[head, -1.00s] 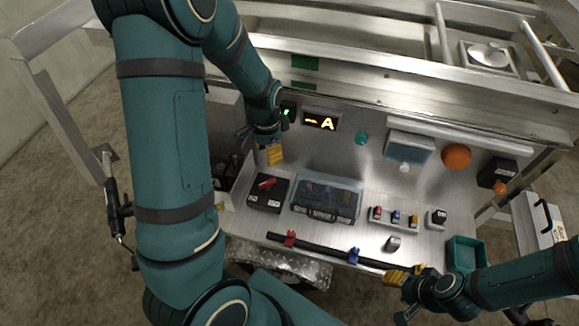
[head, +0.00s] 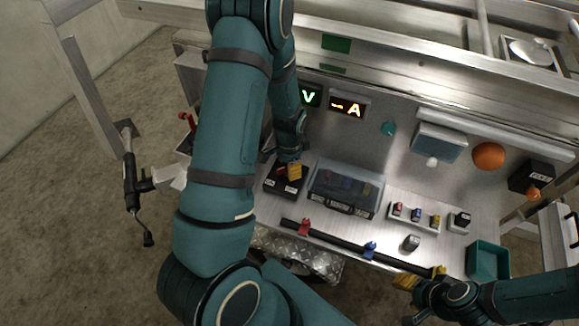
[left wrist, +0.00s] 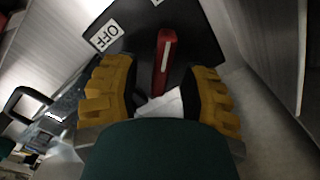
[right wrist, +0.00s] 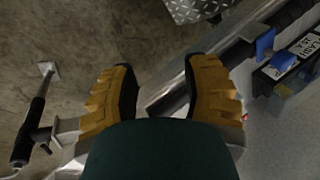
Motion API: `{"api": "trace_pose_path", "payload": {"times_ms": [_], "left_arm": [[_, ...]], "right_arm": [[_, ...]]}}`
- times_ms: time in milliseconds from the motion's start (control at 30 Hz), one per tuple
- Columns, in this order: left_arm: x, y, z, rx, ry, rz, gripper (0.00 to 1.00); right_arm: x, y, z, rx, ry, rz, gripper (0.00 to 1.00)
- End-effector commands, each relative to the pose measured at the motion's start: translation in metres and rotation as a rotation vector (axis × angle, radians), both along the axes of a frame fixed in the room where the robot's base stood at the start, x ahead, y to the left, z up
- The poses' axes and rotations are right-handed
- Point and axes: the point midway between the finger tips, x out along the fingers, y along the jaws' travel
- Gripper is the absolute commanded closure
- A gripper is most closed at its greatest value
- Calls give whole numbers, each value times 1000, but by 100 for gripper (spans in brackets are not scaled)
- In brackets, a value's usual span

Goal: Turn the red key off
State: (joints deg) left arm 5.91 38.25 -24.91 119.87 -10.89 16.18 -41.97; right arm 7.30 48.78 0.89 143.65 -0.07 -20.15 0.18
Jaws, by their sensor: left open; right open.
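The red key (left wrist: 164,52) stands on a black switch box (left wrist: 205,25) with a white OFF label (left wrist: 104,35) in the left wrist view. In the head view the black box (head: 284,186) sits at the left of the metal bench, and the red key is mostly hidden by my gripper. My left gripper (head: 293,170) is open over the box; its yellow fingers (left wrist: 160,95) are on either side of the key's near end, and contact cannot be told. My right gripper (head: 420,282) is open near the bar at the bench's front edge; its fingers (right wrist: 160,85) hold nothing.
A clear-lidded case (head: 346,188) stands right of the switch box. A black bar (head: 340,241) with red and blue clamps runs along the front edge. A teal bin (head: 488,261) is at the right. Displays (head: 347,107) and an orange knob (head: 488,156) are on the back panel.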

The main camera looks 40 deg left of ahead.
Motion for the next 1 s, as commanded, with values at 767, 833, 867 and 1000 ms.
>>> {"api": "trace_pose_path", "payload": {"times_ms": [767,833,867,1000], "left_arm": [[0,0,-1,0,0,6,100],[0,0,-1,-1,0,17,100],[0,0,-1,-1,0,24,100],[0,0,-1,0,1,79,100]], "right_arm": [[0,0,0,0,-1,0,53],[0,0,0,0,-1,0,53],[0,0,0,0,-1,0,53],[0,0,1,0,0,0,53]]}}
